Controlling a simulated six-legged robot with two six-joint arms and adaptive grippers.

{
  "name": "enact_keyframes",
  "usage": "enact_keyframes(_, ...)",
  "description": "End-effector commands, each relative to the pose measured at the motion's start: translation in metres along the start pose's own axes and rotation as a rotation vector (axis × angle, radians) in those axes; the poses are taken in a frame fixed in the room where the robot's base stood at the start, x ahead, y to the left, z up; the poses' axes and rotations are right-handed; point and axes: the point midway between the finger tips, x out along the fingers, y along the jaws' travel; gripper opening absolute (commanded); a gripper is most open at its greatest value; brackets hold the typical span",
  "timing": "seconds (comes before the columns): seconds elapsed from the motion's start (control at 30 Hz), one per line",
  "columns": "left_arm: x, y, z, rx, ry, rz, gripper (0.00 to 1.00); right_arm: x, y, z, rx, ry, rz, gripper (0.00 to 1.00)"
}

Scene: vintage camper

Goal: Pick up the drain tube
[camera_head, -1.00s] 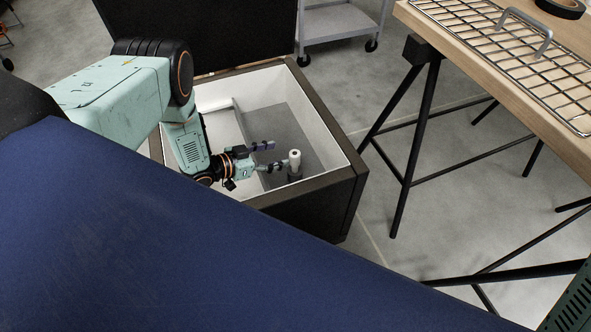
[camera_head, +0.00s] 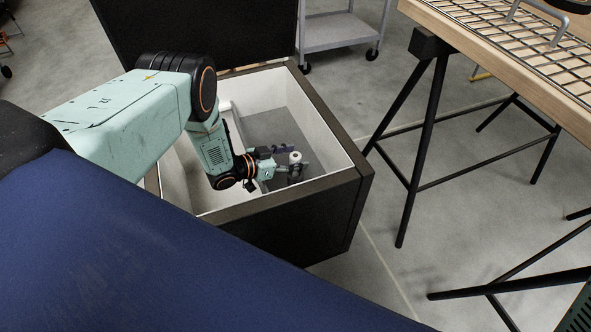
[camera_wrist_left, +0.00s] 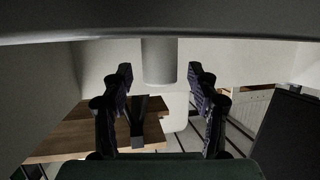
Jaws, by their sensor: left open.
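The drain tube (camera_head: 295,157) is a short pale upright cylinder with a hole in its top, inside the open box (camera_head: 331,133). My left gripper (camera_head: 288,160) is down inside the box, its open fingers on either side of the tube. In the left wrist view the tube (camera_wrist_left: 159,62) shows as a grey cylinder in the gap between the two dark fingertips (camera_wrist_left: 160,76), with space on both sides. The tube's lower part is hidden by the gripper in the head view. My right gripper is out of view.
The box has a dark rim and pale inner walls close around my left gripper. A raised dark panel (camera_head: 200,30) stands behind it. A wooden-topped trestle table (camera_head: 480,45) with a wire rack (camera_head: 530,38) stands right. A grey cart (camera_head: 338,30) is at the back.

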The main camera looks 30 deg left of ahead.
Motion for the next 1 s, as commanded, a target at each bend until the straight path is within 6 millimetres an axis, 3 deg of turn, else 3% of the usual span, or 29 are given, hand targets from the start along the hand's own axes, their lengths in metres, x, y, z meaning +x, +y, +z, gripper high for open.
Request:
enact_keyframes(0.1,0.0105,0.0001,0.0011,0.001,0.000,0.000,0.60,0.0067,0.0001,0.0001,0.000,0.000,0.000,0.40)
enact_keyframes(0.33,0.0105,-0.0001,-0.0006,0.000,0.000,0.000,0.58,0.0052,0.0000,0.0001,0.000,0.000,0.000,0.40)
enact_keyframes(1.0,0.0102,-0.0002,-0.0002,0.000,0.000,0.000,0.01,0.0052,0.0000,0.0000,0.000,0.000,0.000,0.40)
